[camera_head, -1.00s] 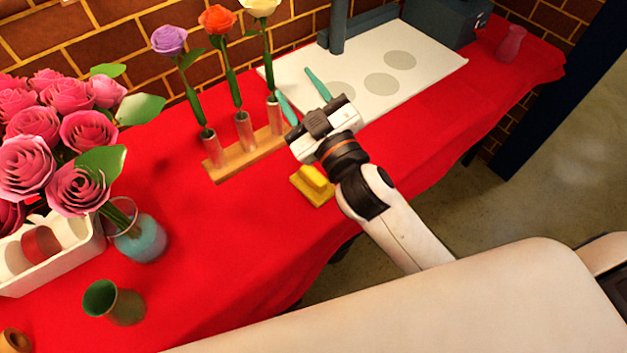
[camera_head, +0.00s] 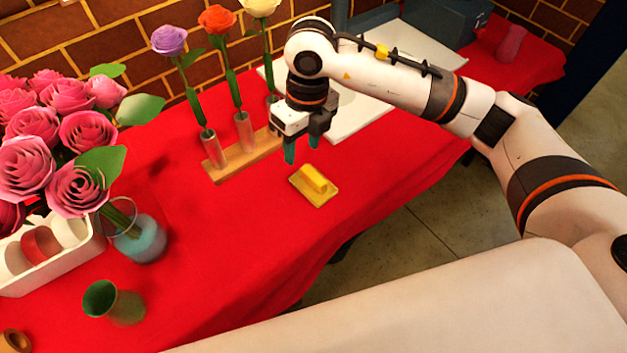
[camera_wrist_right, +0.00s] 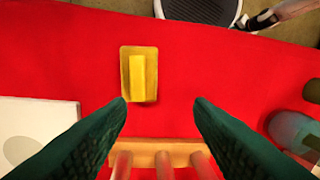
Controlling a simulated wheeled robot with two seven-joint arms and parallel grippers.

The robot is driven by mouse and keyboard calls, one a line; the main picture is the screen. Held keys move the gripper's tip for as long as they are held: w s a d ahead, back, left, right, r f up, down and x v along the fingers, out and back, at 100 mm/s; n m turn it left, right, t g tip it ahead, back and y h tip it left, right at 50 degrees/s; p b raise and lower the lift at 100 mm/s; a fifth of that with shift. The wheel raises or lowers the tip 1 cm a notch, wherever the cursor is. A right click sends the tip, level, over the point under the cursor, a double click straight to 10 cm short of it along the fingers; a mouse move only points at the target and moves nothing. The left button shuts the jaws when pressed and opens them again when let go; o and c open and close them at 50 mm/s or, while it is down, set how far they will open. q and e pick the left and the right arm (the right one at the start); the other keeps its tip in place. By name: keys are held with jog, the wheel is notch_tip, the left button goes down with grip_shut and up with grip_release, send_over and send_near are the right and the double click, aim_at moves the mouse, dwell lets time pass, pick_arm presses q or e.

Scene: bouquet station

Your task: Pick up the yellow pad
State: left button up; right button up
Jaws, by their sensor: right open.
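The yellow pad (camera_head: 324,192) lies flat on the red tablecloth, a flat base with a raised block along its middle. It also shows in the right wrist view (camera_wrist_right: 153,80), above and left of the gap between the fingers. My right gripper (camera_head: 301,150) points down with its green fingers apart and empty. It is above the table, just behind and left of the pad in the head view, close to the wooden flower holder. In the right wrist view the open fingers (camera_wrist_right: 160,103) come in from the lower corners. My left gripper is in neither view.
A white board (camera_head: 348,126) lies to the right at the back. A glass vase (camera_head: 139,243) and green cup (camera_head: 114,303) stand at left. Cloth around the pad is clear.

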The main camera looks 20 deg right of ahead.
jog(key=d+h, duration=0.1)
jog(key=d, duration=0.1)
send_over(313, 174)
jog(key=f, duration=0.5)
jog(key=shift+w+f+p, duration=0.2)
jog(key=shift+f+p, duration=0.1)
jog(key=shift+f, duration=0.1)
jog(key=shift+s+f+p, duration=0.15)
jog(key=shift+f+p, duration=0.1)
jog(key=shift+f, duration=1.2)
jog(key=shift+s+f+p, duration=0.1)
jog(key=shift+f+p, duration=0.1)
jog(key=shift+f, duration=1.25)
grip_shut()
